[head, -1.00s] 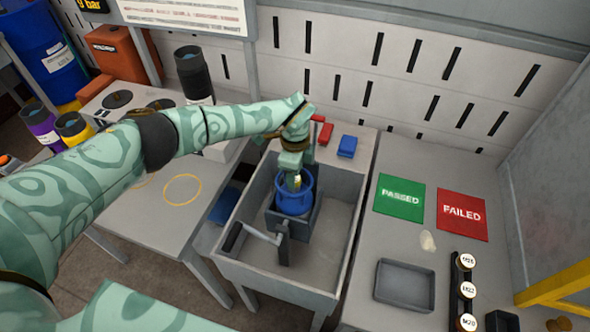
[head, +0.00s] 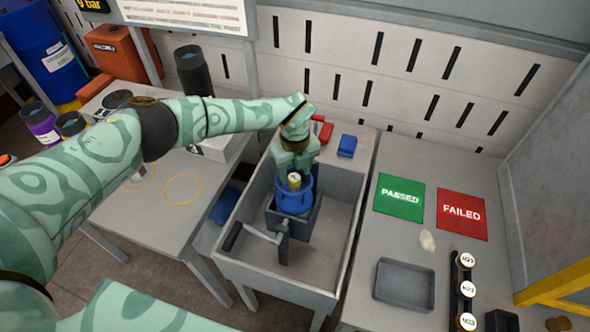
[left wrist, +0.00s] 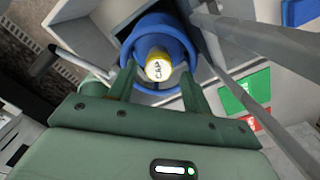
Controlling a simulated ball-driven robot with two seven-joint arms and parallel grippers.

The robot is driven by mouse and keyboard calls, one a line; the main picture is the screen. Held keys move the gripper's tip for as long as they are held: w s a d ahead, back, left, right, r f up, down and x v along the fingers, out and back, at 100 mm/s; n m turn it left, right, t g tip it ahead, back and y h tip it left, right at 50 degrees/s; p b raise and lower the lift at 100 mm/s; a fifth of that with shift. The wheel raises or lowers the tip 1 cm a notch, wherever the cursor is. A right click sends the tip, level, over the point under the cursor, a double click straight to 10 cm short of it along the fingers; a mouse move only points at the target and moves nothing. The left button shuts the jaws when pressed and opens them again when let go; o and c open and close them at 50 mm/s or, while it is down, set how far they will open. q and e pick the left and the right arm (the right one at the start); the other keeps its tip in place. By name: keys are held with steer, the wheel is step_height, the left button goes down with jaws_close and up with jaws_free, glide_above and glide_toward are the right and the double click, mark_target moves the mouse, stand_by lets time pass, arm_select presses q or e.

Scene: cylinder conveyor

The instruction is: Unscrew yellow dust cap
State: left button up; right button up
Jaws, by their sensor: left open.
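The yellow dust cap (head: 294,180), with a pale marked top, sits on top of the blue cylinder (head: 293,200). The cylinder stands upright in a grey vise (head: 303,222) inside a grey open-topped basin (head: 250,267). In the left wrist view the cap (left wrist: 158,66) shows inside the cylinder's blue collar (left wrist: 138,47). My left gripper (head: 295,168) is just behind the cap in the head view. In the left wrist view its two fingers (left wrist: 159,78) are apart, on either side of the cap's near edge. I cannot tell whether they touch it. My right gripper is not in view.
The vise's crank handle (head: 248,230) sticks out toward the front left. To the right are the green PASSED mat (head: 399,205), the red FAILED mat (head: 462,216), a grey tray (head: 404,285) and a rack of gauges (head: 464,289). A red item (head: 324,130) and a blue item (head: 347,146) lie behind.

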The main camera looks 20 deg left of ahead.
arm_select(q)
steer(key=shift+a+r, duration=0.1)
steer(key=shift+f+b, duration=0.55)
steer(key=shift+f, duration=0.9)
steer(key=shift+r+p, duration=0.15)
steer(key=shift+p, duration=0.2)
steer(key=c, duration=0.9)
steer(key=o, duration=0.9)
